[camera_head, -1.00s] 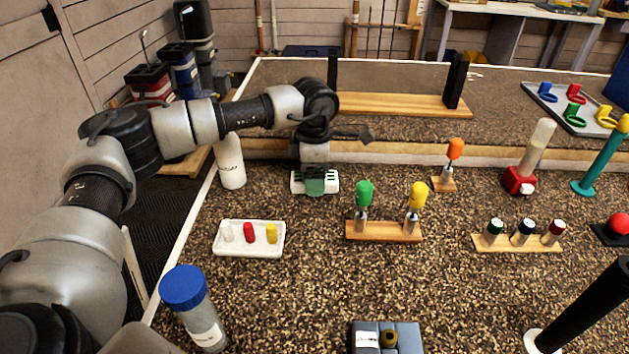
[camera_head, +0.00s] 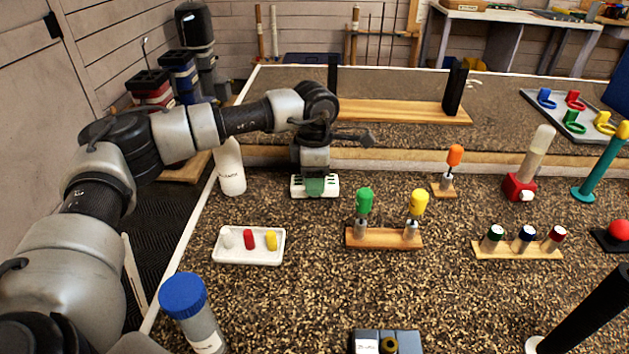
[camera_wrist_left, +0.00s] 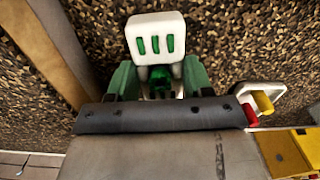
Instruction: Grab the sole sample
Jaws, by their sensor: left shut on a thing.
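The sole sample (camera_head: 330,187) is a small white block with slots, near the far left of the speckled bench. In the left wrist view its white slotted end (camera_wrist_left: 156,30) shows with green in the slots. My left gripper (camera_head: 314,184) points down over it and is shut on it, with green fingers on its sides in the left wrist view (camera_wrist_left: 158,82). I cannot tell whether the sample touches the bench. My right gripper is not in view.
A white bottle (camera_head: 231,168) stands close left of the sample. A white tray (camera_head: 225,258) with small coloured pieces, a wooden stand (camera_head: 384,238) with green and yellow handled tools, and a blue-capped jar (camera_head: 184,296) are nearer. A raised wooden ledge (camera_head: 400,158) runs behind.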

